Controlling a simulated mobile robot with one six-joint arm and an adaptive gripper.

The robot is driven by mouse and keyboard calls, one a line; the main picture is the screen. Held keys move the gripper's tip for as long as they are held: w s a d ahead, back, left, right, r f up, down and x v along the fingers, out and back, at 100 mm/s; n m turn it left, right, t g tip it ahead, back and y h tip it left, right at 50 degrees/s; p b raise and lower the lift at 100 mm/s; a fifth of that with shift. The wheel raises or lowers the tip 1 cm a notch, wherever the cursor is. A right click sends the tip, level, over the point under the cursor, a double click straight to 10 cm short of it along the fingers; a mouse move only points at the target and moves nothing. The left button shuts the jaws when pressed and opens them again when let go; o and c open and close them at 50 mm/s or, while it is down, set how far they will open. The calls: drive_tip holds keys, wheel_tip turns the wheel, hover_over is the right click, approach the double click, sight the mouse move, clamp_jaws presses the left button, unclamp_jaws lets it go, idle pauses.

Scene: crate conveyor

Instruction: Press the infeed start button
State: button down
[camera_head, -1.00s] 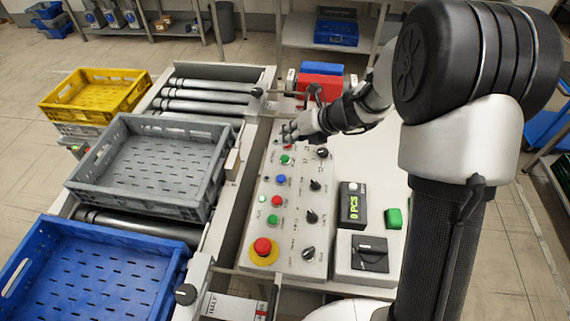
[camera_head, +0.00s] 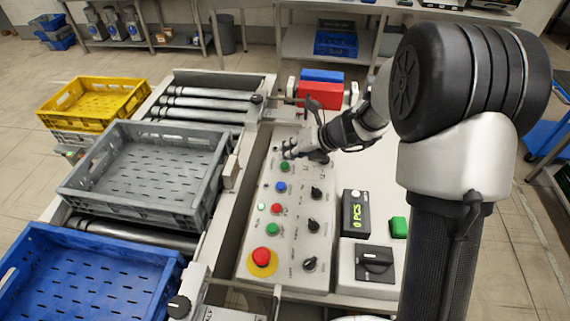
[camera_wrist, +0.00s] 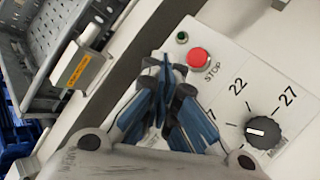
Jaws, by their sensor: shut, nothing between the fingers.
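The control panel (camera_head: 255,225) carries a column of buttons. A green button (camera_head: 284,167) is near its far end, with a blue button (camera_head: 281,187), a red one (camera_head: 276,208) and another green one (camera_head: 271,229) nearer. Their lettering is too small to read in the head view. My gripper (camera_head: 288,152) is shut and empty, just above the panel beside the far green button. In the wrist view, its closed fingers (camera_wrist: 163,100) cover part of the panel below a red button marked STOP (camera_wrist: 198,58). Whatever lies under the fingers is hidden; contact cannot be told.
A red emergency button (camera_head: 262,256) on a yellow base sits at the near end. Black knobs (camera_head: 314,224) line the panel's right side. A grey crate (camera_head: 150,205) stands on the rollers at left, with a blue crate (camera_head: 60,245) nearer. A counter box (camera_head: 355,215) stands right.

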drive_tip(key=shift+f, duration=0.15)
idle(0.7)
drive_tip(key=shift+f, duration=0.3)
